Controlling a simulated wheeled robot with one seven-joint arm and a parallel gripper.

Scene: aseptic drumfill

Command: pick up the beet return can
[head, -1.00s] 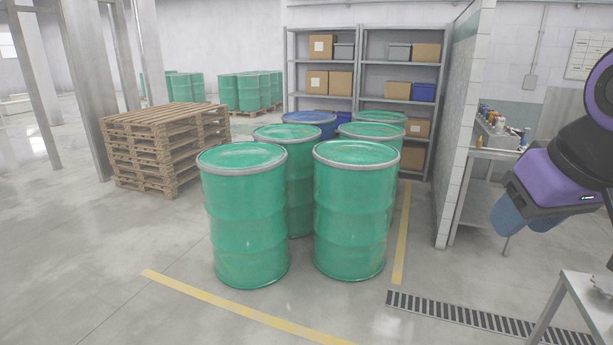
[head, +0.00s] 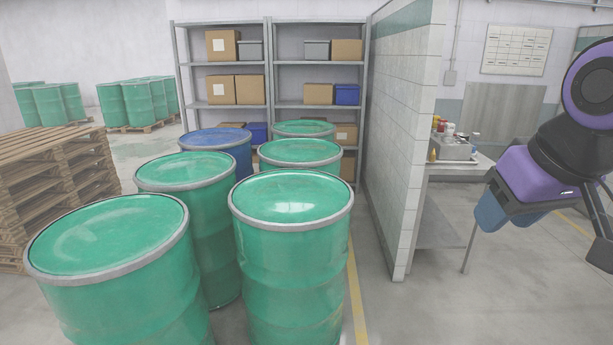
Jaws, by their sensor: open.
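I cannot make out a beet return can for certain in the head view. Small bottles and containers (head: 446,130) with red, white, yellow and blue parts stand in and around a grey bin (head: 455,148) on a side bench (head: 468,168) behind the tiled wall. They are too small to tell apart by label.
Several green drums (head: 110,240) and a blue drum (head: 215,140) crowd the front and left. A tiled partition wall (head: 400,140) stands between them and the bench. Stacked pallets (head: 60,185) are at left, shelving (head: 268,75) behind. Floor right of the wall looks clear.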

